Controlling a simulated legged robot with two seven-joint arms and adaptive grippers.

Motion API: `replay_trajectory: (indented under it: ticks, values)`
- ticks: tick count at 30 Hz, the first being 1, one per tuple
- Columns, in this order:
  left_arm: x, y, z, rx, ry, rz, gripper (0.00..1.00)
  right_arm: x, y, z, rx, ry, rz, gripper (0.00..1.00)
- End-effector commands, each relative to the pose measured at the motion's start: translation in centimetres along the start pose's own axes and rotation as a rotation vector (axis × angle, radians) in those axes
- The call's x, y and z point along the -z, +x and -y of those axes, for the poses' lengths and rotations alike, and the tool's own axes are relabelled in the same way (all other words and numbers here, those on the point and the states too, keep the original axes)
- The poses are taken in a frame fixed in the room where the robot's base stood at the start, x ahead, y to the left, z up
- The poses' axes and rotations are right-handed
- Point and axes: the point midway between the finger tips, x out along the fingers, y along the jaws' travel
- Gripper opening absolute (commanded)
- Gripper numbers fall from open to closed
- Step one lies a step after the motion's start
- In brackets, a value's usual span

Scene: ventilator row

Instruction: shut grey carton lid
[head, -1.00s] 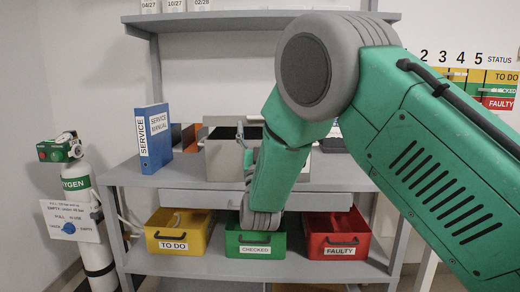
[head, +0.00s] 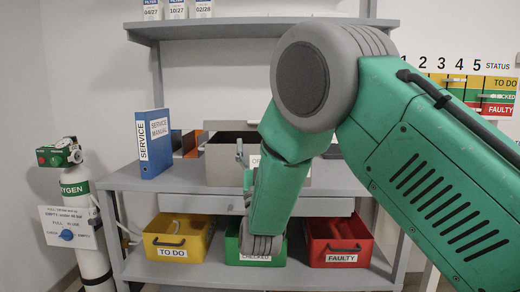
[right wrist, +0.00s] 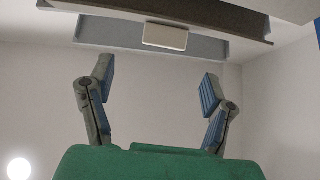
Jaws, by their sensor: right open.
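The grey carton (head: 222,168) stands on the upper deck of the bench in the head view, its top open and dark inside. Its lid (head: 230,125) seems to stand raised at the back; my right arm covers part of it. My right gripper is in front of the carton, mostly hidden behind my arm, with one grey finger (head: 239,150) showing near the front wall. In the right wrist view my right gripper (right wrist: 157,78) is open with nothing between its fingers. My left gripper is not in view.
A blue service manual binder (head: 153,143) stands left of the carton. Yellow (head: 190,235), green (head: 233,243) and red (head: 372,238) bins sit on the lower deck. A shelf (head: 230,28) hangs above. An oxygen cylinder (head: 77,190) stands at the left.

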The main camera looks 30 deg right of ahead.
Motion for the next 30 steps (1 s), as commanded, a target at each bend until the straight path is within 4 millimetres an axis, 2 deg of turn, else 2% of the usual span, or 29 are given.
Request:
replay_trajectory:
  ticks: [7, 15, 19, 23, 30]
  values:
    - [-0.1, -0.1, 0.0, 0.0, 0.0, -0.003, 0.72, -0.1, -0.9, 0.1, 0.002, -0.001, 0.003, 0.72]
    - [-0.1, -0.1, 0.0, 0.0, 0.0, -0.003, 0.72, -0.2, -5.4, 0.1, 0.003, -0.002, 0.004, 0.72]
    - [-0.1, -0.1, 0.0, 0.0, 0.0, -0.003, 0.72, -0.2, -6.9, 0.2, 0.005, -0.002, 0.002, 0.72]
    - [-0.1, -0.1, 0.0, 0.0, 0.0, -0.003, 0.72, -0.2, -7.5, 0.1, 0.002, -0.001, 0.001, 0.72]
    - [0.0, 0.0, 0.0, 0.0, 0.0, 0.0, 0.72, -0.2, -7.6, 0.0, 0.0, -0.001, 0.001, 0.72]
